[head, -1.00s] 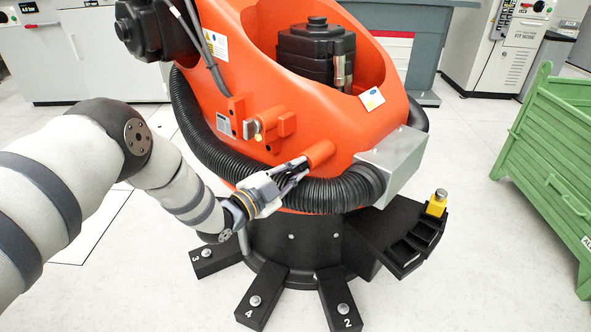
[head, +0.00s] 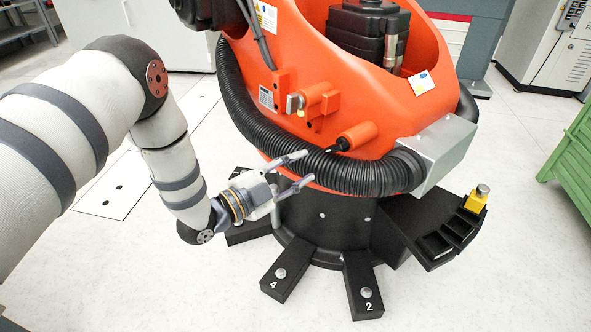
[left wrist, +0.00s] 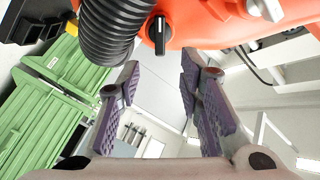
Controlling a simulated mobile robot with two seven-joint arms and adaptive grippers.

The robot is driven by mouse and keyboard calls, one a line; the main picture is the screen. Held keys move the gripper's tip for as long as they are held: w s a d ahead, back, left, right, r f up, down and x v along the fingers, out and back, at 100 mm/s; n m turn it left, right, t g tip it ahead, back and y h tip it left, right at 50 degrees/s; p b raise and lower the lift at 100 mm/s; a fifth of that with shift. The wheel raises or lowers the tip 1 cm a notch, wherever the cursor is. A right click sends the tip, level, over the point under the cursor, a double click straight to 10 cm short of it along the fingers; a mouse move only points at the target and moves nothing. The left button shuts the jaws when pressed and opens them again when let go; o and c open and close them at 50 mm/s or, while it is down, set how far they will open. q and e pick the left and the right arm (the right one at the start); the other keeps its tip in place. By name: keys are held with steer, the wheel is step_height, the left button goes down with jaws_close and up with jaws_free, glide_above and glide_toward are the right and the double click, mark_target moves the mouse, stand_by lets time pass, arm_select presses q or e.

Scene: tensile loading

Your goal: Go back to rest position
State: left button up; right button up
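My left gripper (head: 305,168) is open and empty in the head view, in front of the big orange robot (head: 300,75) and its black ribbed hose (head: 270,137). Its two fingers are spread apart, pointing up and right. An orange cylinder with a black tip (head: 357,137) sticks out of the orange robot just beyond the fingers. In the left wrist view the open fingers (left wrist: 157,85) have nothing between them, and a black knob on an orange part (left wrist: 160,33) shows above them. My right gripper is not in view.
Black base feet (head: 363,285) with bolts spread over the floor below. A yellow block (head: 476,200) sits on the black slotted holder (head: 437,243). A green crate (head: 575,160) stands at the right edge. Light floor (head: 180,285) is free at the front left.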

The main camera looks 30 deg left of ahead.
arm_select(q)
steer(key=shift+s+a, duration=0.15)
steer(key=shift+s, duration=0.35)
